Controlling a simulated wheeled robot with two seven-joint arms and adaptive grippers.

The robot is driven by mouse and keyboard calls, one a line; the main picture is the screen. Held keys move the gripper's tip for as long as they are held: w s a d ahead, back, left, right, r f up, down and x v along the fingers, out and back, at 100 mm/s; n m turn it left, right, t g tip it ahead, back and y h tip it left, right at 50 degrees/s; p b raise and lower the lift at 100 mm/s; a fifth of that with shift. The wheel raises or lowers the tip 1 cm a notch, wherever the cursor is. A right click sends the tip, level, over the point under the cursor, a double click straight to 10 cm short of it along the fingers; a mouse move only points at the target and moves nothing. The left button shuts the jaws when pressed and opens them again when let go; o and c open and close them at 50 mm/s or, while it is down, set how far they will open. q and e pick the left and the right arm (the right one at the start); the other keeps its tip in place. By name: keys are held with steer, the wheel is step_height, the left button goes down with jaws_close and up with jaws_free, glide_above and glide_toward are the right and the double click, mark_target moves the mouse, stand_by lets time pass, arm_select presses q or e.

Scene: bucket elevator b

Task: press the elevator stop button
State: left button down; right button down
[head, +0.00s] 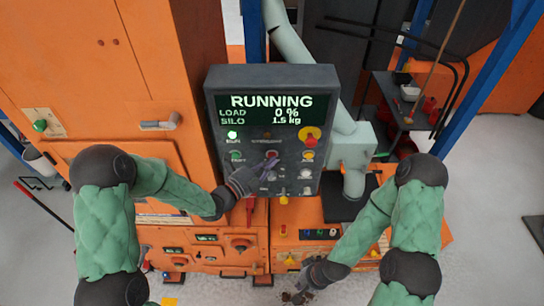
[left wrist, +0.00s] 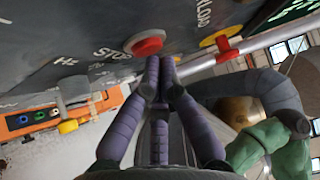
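The red round stop button (head: 271,154) is on the dark control panel (head: 215,108), whose screen (head: 271,108) reads RUNNING, LOAD 0 %, SILO 1.5 kg. In the left wrist view the red button (left wrist: 148,45) stands in a pale ring beside the word STOP. My left gripper (head: 263,168) is at the panel, just below and left of the button. Its purple fingers (left wrist: 160,66) are together with nothing between them. Their tips are close to the button's edge; I cannot tell whether they touch. My right gripper (head: 299,287) is low, near the floor; its fingers are unclear.
A yellow-and-red knob (head: 309,135) is at the panel's right; it is beside the button in the left wrist view (left wrist: 222,42). A grey knob (left wrist: 75,92) sticks out nearby. Orange cabinets (head: 80,70) stand left, and a grey-green pipe (head: 318,80) passes behind the panel.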

arm_select(q)
steer(key=shift+w+b, duration=0.4)
steer(key=shift+b, duration=0.05)
stand_by(0.7)
steer(key=shift+s+b, duration=0.6)
steer(key=shift+s, duration=0.2)
steer(key=s+b, duration=0.2)
steer(key=s, duration=0.3)
stand_by(0.4)
stand_by(0.7)
